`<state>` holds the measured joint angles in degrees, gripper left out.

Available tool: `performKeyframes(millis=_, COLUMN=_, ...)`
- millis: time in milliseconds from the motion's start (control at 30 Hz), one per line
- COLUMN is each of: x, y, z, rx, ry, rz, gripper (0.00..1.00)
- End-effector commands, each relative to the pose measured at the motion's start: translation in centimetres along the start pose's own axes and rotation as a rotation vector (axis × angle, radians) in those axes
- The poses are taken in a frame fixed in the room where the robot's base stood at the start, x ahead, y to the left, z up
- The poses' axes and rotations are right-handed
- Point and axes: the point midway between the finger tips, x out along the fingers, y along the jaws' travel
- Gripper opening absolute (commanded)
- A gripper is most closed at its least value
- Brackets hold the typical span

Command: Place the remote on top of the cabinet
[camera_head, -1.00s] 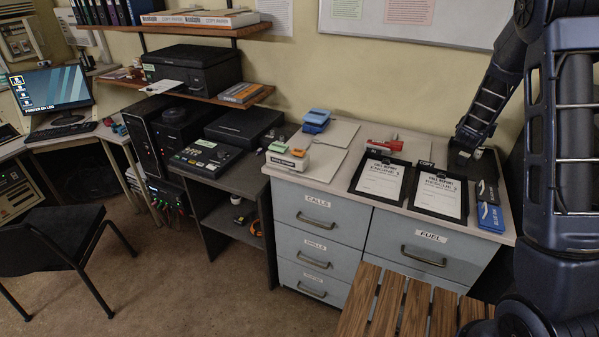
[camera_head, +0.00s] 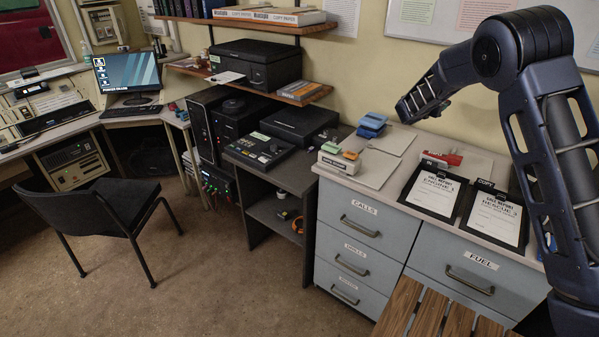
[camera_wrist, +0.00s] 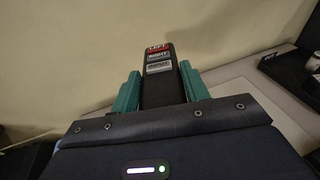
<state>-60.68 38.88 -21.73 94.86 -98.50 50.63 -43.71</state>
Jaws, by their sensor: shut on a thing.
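In the wrist view my gripper (camera_wrist: 160,74) has teal fingers on both sides of a dark, narrow slab, which looks like the remote (camera_wrist: 158,90). Its far end carries a red label and grey labels. The slab is held up in front of the pale wall, and its lower part is hidden by the gripper body. In the head view the forearm reaches above the back of a grey drawer cabinet (camera_head: 352,238) marked CALLS and FUEL.
On the grey unit's top are two clipboards (camera_head: 433,192), a blue stapler-like thing (camera_head: 371,125), a red thing (camera_head: 443,158) and papers. Left of it stand a dark shelf desk with a black console (camera_head: 258,150) and a black chair (camera_head: 100,215). A wooden slatted seat (camera_head: 425,310) is in front.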

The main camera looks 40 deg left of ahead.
Motion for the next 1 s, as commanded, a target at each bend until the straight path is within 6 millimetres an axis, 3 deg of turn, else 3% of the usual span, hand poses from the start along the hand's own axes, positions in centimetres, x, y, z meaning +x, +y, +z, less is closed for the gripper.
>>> performKeyframes(millis=100, x=-3.3, y=4.5, z=-0.7, rx=-0.002, ry=-0.001, rz=0.018, gripper=0.16)
performKeyframes(millis=400, x=-12.4, y=13.8, z=-2.7, rx=-0.008, ry=0.0, rz=0.056, gripper=0.16)
performKeyframes(millis=700, x=-22.7, y=21.5, z=-5.5, rx=-0.016, ry=0.0, rz=0.106, gripper=0.16)
performKeyframes(millis=1000, x=-34.0, y=27.4, z=-8.6, rx=-0.025, ry=-0.001, rz=0.168, gripper=0.16)
